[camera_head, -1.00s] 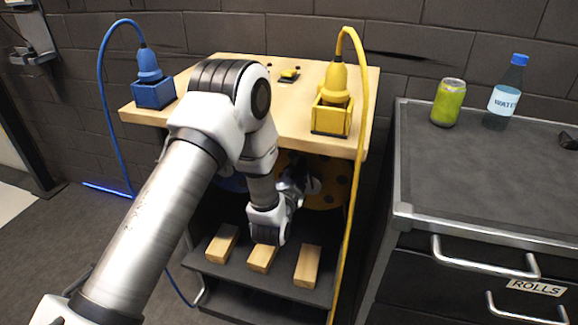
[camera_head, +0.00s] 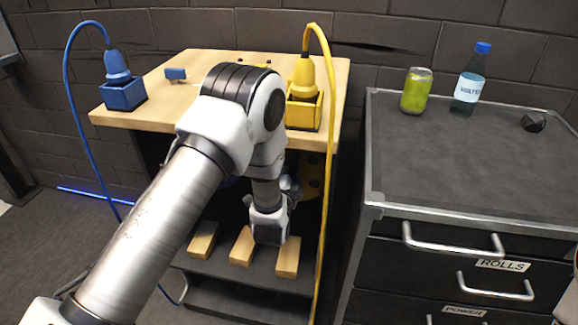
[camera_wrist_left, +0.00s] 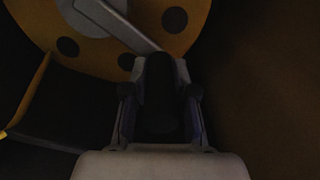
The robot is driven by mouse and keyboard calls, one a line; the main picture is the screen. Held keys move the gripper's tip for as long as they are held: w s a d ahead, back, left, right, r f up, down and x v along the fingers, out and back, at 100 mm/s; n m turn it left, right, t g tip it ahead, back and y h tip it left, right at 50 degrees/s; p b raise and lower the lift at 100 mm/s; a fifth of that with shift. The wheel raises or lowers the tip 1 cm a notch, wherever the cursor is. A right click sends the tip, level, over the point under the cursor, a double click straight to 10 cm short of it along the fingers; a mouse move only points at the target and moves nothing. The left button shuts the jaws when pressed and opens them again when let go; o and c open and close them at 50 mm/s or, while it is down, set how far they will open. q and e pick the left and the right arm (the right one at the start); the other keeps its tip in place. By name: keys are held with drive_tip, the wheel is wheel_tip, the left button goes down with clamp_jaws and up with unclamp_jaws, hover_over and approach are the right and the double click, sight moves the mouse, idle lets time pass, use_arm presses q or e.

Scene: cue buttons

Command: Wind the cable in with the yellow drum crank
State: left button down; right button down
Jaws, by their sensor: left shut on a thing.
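The yellow drum (camera_wrist_left: 178,60) has dark round holes and fills the top of the left wrist view. A grey crank arm (camera_wrist_left: 115,22) runs across it down to a dark handle (camera_wrist_left: 160,95). My left gripper (camera_wrist_left: 160,68) is shut on this handle, with a finger on each side. In the head view my left gripper (camera_head: 290,187) is under the tabletop, mostly behind my arm, and a piece of the drum (camera_head: 313,172) shows beside it. The yellow cable (camera_head: 329,150) arches from the yellow plug (camera_head: 302,80) and hangs past the table's front.
The wooden tabletop (camera_head: 160,100) also bears a blue plug in its blue socket (camera_head: 124,93). Wooden blocks (camera_head: 288,258) lie on the dark lower shelf. A grey drawer cabinet (camera_head: 470,150) with a can (camera_head: 416,92) and a bottle (camera_head: 469,82) stands close on the right.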

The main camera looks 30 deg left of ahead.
use_arm(q)
drive_tip(key=shift+d+f, duration=0.1)
drive_tip(key=shift+d, duration=0.05)
drive_tip(key=c, duration=0.9)
unclamp_jaws()
drive_tip(key=v, duration=1.2)
drive_tip(key=shift+f, duration=0.1)
